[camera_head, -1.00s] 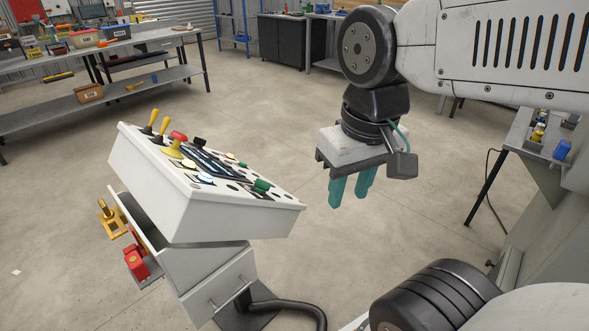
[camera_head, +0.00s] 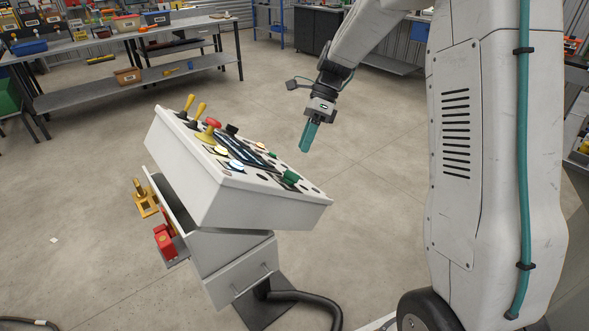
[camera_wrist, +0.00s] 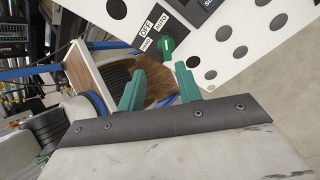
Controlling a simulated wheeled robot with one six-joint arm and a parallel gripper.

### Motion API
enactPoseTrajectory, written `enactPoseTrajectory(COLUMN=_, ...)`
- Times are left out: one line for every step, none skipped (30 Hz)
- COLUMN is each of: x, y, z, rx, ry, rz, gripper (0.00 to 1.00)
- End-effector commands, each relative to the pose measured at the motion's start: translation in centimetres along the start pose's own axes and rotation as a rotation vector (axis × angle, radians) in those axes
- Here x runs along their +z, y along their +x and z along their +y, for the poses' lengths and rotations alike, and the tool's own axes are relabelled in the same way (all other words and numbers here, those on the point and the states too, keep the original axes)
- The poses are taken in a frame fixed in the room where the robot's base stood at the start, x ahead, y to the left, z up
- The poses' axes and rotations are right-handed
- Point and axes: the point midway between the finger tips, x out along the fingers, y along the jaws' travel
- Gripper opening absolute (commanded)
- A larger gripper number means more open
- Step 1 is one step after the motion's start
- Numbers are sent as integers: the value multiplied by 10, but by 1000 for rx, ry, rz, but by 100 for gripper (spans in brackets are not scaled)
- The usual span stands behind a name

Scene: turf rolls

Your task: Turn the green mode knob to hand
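The green mode knob (camera_head: 290,177) sits near the right end of the sloped top of a white control console (camera_head: 262,207). In the wrist view the knob (camera_wrist: 167,45) shows beside a black plate with the words OFF, AUTO and HAND. I cannot tell for sure which word its pale mark points at. My gripper (camera_head: 309,137) hangs above and behind the knob, apart from it. In the wrist view its two teal fingers stand apart with nothing between them, so my gripper (camera_wrist: 160,88) is open. The knob lies beyond the fingertips there.
Yellow levers (camera_head: 199,110), a red-topped yellow button (camera_head: 208,130) and lit buttons share the console top. A red thing (camera_head: 164,241) and a yellow one hang at its left side. A black hose (camera_head: 312,297) lies at its foot. Laden benches stand behind on open floor.

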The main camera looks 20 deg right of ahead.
Motion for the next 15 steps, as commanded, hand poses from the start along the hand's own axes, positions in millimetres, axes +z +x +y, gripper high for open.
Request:
enactPoseTrajectory(x=-2, y=4, z=-7, rx=9, ry=34, rz=-9, gripper=35)
enactPoseTrajectory(x=-2, y=5, z=-10, rx=12, ry=48, rz=-12, gripper=35)
enactPoseTrajectory(x=-2, y=7, z=-13, rx=14, ry=63, rz=-15, gripper=35)
enactPoseTrajectory(x=-2, y=9, z=-14, rx=15, ry=70, rz=-16, gripper=35)
enactPoseTrajectory(x=-2, y=11, z=-14, rx=16, ry=75, rz=-17, gripper=35)
enactPoseTrajectory(x=-2, y=16, z=-15, rx=17, ry=78, rz=-18, gripper=35)
enactPoseTrajectory(x=-2, y=20, z=-15, rx=18, ry=79, rz=-18, gripper=35)
enactPoseTrajectory(x=-2, y=24, z=-14, rx=19, ry=78, rz=-18, gripper=35)
enactPoseTrajectory(x=-1, y=30, z=-14, rx=19, ry=78, rz=-17, gripper=35)
enactPoseTrajectory(x=-1, y=36, z=-14, rx=19, ry=78, rz=-17, gripper=35)
enactPoseTrajectory(x=-1, y=41, z=-13, rx=20, ry=78, rz=-17, gripper=35)
enactPoseTrajectory(x=-1, y=47, z=-13, rx=19, ry=77, rz=-17, gripper=35)
enactPoseTrajectory(x=-1, y=52, z=-13, rx=18, ry=77, rz=-17, gripper=35)
enactPoseTrajectory(x=-1, y=57, z=-13, rx=19, ry=77, rz=-16, gripper=35)
enactPoseTrajectory(x=-1, y=63, z=-13, rx=18, ry=76, rz=-16, gripper=35)
